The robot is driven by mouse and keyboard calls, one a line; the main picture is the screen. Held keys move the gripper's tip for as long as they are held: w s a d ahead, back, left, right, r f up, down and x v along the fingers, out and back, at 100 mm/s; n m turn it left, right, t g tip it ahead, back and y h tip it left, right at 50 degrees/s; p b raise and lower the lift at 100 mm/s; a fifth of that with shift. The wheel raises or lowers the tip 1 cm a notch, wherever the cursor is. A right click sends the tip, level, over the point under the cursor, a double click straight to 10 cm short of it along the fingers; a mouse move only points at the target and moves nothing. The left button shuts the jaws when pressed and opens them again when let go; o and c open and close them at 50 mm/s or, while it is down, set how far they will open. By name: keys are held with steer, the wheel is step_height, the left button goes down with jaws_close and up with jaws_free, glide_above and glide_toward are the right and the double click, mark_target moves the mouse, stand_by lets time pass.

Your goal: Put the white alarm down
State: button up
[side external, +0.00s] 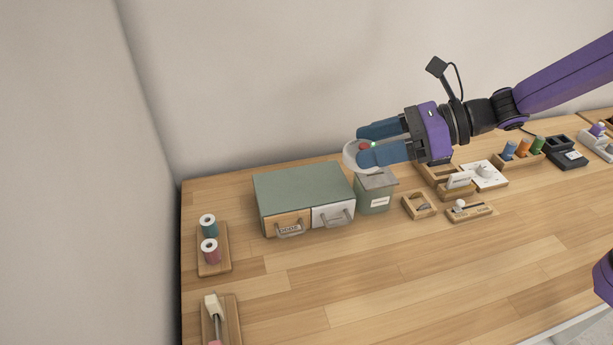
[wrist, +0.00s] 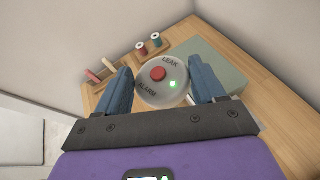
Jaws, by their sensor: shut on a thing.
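The white alarm (wrist: 153,92) is a round disc with a red button, a lit green light and the words "LEAK ALARM". My gripper (wrist: 161,88) is shut on it, with one blue finger on each side. In the side external view, the alarm (side external: 350,155) is held between the fingertips of my gripper (side external: 370,146). It is in the air, over or near the right end of the green drawer box and the small green bin. Its exact height above them is hard to tell.
A green box (side external: 300,184) with two drawers stands at the back left, beside a green bin (side external: 375,195). Thread spools (side external: 209,236) stand on a left tray. Small wooden trays (side external: 419,206) lie to the right. The front middle of the table (side external: 400,280) is clear.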

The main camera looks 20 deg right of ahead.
mark_target(310, 185)
steer(key=w+a+f, duration=0.3)
steer(key=w+a, duration=0.1)
steer(key=w, duration=0.2)
steer(key=shift+a+f, duration=0.2)
steer(key=shift+f, duration=0.05)
steer(key=w+a+f, duration=0.1)
steer(key=f, duration=0.1)
steer(key=w+a+f, duration=0.2)
steer(key=f, duration=0.1)
steer(key=shift+w+f, duration=0.3)
steer(key=shift+w, duration=0.05)
steer(key=shift+w+f, duration=0.15)
steer(key=shift+f, duration=1.55)
steer(key=o, duration=1.1)
steer(key=shift+f, duration=0.1)
steer(key=shift+c, duration=0.2)
steer(key=v, duration=1.2)
